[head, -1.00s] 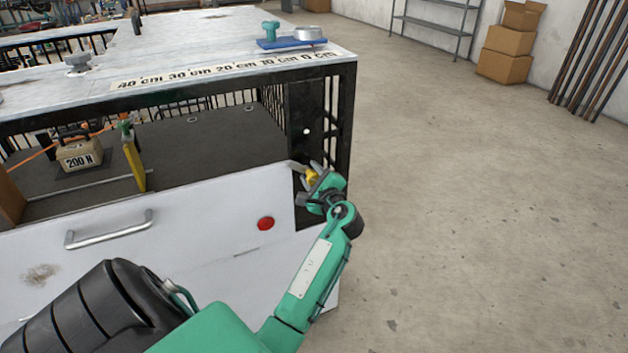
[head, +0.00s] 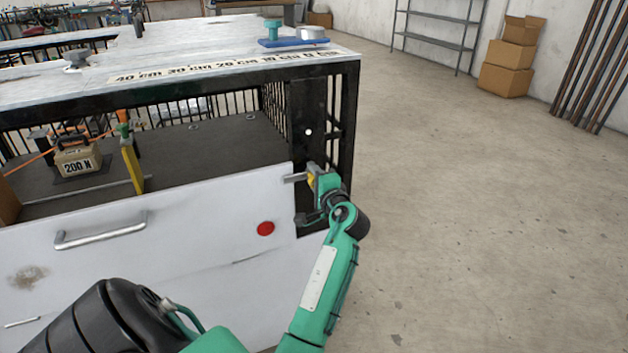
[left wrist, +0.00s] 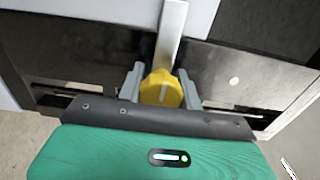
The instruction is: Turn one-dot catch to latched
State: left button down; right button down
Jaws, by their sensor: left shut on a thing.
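The one-dot catch is a yellow knob (left wrist: 162,90) with a flat grey bar (left wrist: 172,35), mounted on the black corner post (head: 305,105). One white dot (head: 308,131) marks the post above it; a dot also shows in the left wrist view (left wrist: 234,82). My left gripper (head: 312,180) is shut on the yellow knob, one finger on each side. In the head view the bar (head: 294,178) points left, about level, and its end overlaps the right edge of the white front panel (head: 200,215). My right gripper is not in view.
The panel carries a metal handle (head: 100,230) and a red disc (head: 265,229). A blue tray (head: 290,43) is on the bench top. Floor to the right is clear.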

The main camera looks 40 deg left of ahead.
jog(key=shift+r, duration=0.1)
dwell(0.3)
pick_arm(q)
jog(key=c, duration=0.9)
grip_release()
jog(key=shift+c, duration=0.2)
jog(key=shift+d, duration=0.1)
jog(key=v, duration=0.7)
jog(key=shift+d, duration=0.15)
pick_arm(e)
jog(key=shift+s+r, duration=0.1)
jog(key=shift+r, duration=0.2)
pick_arm(q)
jog(key=shift+s, duration=0.1)
jog(key=shift+f, duration=0.1)
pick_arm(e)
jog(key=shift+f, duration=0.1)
